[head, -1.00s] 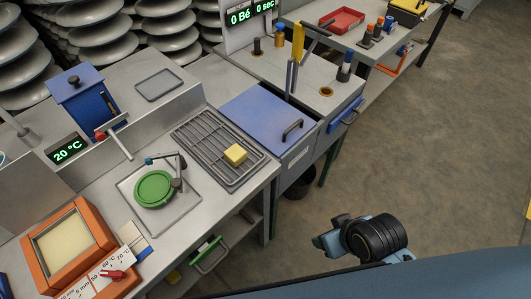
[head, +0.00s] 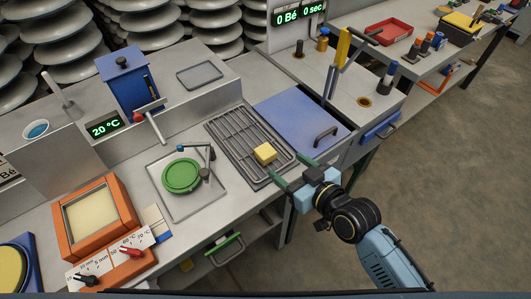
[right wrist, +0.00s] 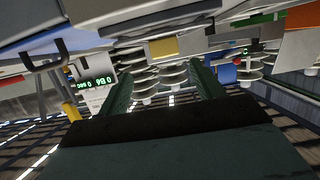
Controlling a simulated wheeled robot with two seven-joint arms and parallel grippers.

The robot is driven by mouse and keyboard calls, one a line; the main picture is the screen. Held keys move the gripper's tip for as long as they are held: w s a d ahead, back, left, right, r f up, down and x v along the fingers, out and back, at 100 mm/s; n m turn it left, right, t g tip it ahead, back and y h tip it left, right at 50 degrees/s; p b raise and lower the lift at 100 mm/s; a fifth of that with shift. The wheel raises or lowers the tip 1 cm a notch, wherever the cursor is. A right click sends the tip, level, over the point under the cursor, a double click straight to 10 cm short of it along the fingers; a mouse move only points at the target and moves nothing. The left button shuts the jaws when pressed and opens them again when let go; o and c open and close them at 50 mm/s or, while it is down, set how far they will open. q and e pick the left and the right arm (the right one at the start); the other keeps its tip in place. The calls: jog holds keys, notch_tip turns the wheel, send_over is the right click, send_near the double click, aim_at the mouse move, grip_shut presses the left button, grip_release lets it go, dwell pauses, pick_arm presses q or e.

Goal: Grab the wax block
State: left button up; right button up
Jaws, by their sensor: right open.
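The yellow wax block (head: 265,154) sits on the dark wire rack (head: 235,137) near its right front corner. It also shows in the right wrist view (right wrist: 163,47), beyond the fingers and between them. My right gripper (head: 290,172) is open and empty, just right of and in front of the block at the counter's front edge. Its two green fingers point toward the block with a small gap left between them and it. My left gripper is not in view.
A blue lid with a handle (head: 302,123) lies right of the rack. A green round plate (head: 181,176) with a small lever stands on a tray to the left. An orange-framed box (head: 92,214) is farther left. Open floor lies to the right.

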aim_at(272, 155)
jog(key=x, duration=0.5)
jog(key=shift+b, duration=0.4)
jog(key=shift+x, duration=0.95)
jog(key=x, duration=0.3)
jog(key=b+x, duration=0.1)
jog(key=shift+a+r, duration=0.2)
jog(key=shift+a, duration=0.35)
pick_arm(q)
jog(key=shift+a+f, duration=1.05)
